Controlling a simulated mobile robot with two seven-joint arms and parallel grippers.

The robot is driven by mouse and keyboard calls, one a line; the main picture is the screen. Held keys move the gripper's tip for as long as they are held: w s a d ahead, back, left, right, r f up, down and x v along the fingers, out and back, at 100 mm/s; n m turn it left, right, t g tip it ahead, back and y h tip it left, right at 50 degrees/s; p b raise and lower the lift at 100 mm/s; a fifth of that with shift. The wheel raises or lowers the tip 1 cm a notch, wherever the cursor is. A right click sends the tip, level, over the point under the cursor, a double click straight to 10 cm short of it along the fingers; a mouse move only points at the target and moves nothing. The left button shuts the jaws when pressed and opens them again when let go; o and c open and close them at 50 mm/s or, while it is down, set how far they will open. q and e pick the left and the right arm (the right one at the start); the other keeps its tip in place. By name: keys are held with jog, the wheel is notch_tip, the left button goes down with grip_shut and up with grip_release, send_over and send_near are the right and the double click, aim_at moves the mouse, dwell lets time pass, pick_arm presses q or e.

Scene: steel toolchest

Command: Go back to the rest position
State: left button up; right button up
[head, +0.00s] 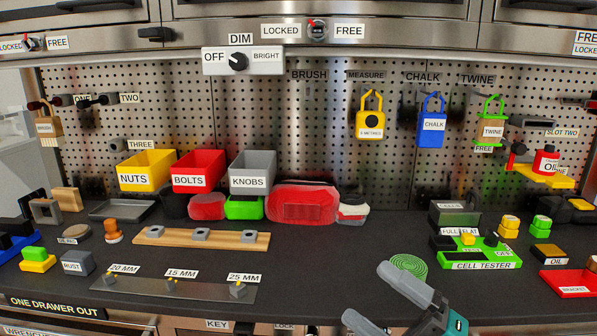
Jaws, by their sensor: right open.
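My right gripper (366,294) comes in from the bottom edge, right of centre, over the front of the dark bench (320,250). Its two grey fingers are spread apart with nothing between them. A green coil (409,263) lies on the bench just beyond the tip of its farther finger, which overlaps the coil's near edge in the picture; I cannot tell if they touch. My left gripper is not in view.
A green cell tester (483,262) stands to the right of the gripper, with a red bracket tray (570,283) farther right. A wooden rack (200,240) and a metal strip with several pegs (180,287) lie to the left. The bench between strip and gripper is clear.

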jog(key=d+f+m+t+h, duration=0.55)
jog(key=f+m+h, duration=0.45)
jog(key=m, duration=0.4)
jog(key=s+f+m+g+h, duration=0.3)
jog(key=s+f+m, duration=0.2)
jog(key=f, duration=0.5)
jog(key=s+d+f+m+g+h, duration=0.1)
jog(key=s+f+m+g+h, duration=0.2)
jog(key=s+f+m, duration=0.3)
notch_tip(320, 180, down, 4)
jog(key=shift+s+d+f+m+g+h, duration=0.15)
jog(key=shift+s+m+g+h, duration=0.15)
jog(key=shift+s+g+h, duration=0.2)
jog(key=shift+c, duration=0.4)
